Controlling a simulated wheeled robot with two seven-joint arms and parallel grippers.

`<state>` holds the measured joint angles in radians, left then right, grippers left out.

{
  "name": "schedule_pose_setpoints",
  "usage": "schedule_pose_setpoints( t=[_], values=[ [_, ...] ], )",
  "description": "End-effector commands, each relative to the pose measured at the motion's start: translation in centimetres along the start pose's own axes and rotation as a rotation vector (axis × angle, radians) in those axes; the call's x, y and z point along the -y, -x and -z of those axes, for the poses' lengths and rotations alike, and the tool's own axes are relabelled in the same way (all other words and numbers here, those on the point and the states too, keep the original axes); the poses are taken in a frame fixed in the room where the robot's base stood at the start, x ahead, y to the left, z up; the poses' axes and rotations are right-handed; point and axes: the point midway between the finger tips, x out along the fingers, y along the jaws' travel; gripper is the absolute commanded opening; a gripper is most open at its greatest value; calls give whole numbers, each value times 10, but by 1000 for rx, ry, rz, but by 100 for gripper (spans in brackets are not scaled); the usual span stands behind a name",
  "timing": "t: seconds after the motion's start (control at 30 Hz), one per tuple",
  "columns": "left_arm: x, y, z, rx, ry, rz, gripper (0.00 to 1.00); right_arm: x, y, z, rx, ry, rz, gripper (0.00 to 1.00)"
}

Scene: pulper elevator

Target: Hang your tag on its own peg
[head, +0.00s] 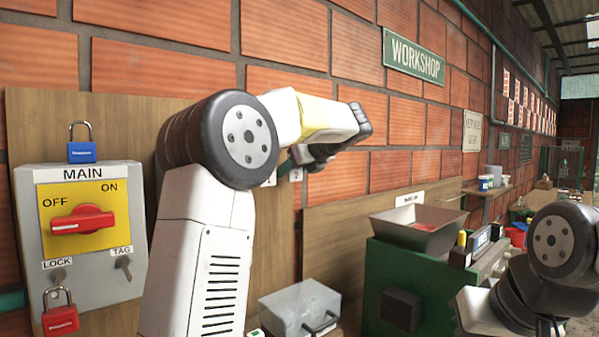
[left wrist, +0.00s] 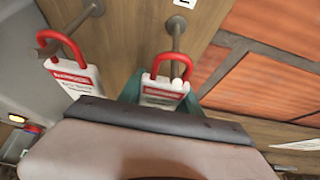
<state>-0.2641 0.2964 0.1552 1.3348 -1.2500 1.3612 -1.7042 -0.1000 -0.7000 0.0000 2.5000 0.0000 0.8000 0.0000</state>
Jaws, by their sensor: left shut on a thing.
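My left gripper (head: 312,156) reaches in front of the wooden board right of the switch box; its fingers are partly hidden in the head view. In the left wrist view it is shut on a white tag (left wrist: 163,92) with a red band and red shackle. The shackle overlaps the lower end of a metal peg (left wrist: 177,38); I cannot tell whether it is threaded on. A similar tag (left wrist: 76,79) hangs by its red shackle from the peg to the left (left wrist: 73,22). My right arm shows at lower right, its gripper out of frame.
The grey MAIN switch box (head: 92,273) has a blue padlock (head: 82,152) on top and a red padlock (head: 61,319) at lower left. A clear-lidded box (head: 300,305) sits below my left arm. A green cabinet (head: 395,260) with an open tray (head: 418,216) stands right.

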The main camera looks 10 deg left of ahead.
Motion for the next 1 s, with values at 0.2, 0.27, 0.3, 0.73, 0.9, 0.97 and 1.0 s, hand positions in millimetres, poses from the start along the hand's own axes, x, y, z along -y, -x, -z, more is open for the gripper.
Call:
schedule_pose_setpoints(
  t=[0.2, 0.27, 0.3, 0.73, 0.9, 0.97, 1.0],
  values=[
    [0, 0, 0, 0, 0, 0, 2, 0, 0, 0, 0, 0, 0, 0],
    [0, 0, 0, 0, 0, 0, 2, 0, 0, 0, 0, 0, 0, 0],
    [0, 0, 0, 0, 0, 0, 45, 0, 0, 0, 0, 0, 0, 0],
    [0, 1, 0, 0, 0, 0, 66, 0, 0, 0, 0, 0, 0, 0],
    [0, 21, 0, 1, 1, 4, 66, 0, 0, 0, 0, 0, 0, 0],
    [0, 31, -1, 1, 1, 5, 66, 0, 0, 0, 0, 0, 0, 0],
    [0, 39, -1, 1, 1, 4, 66, 0, 0, 0, 0, 0, 0, 0]
  ],
)
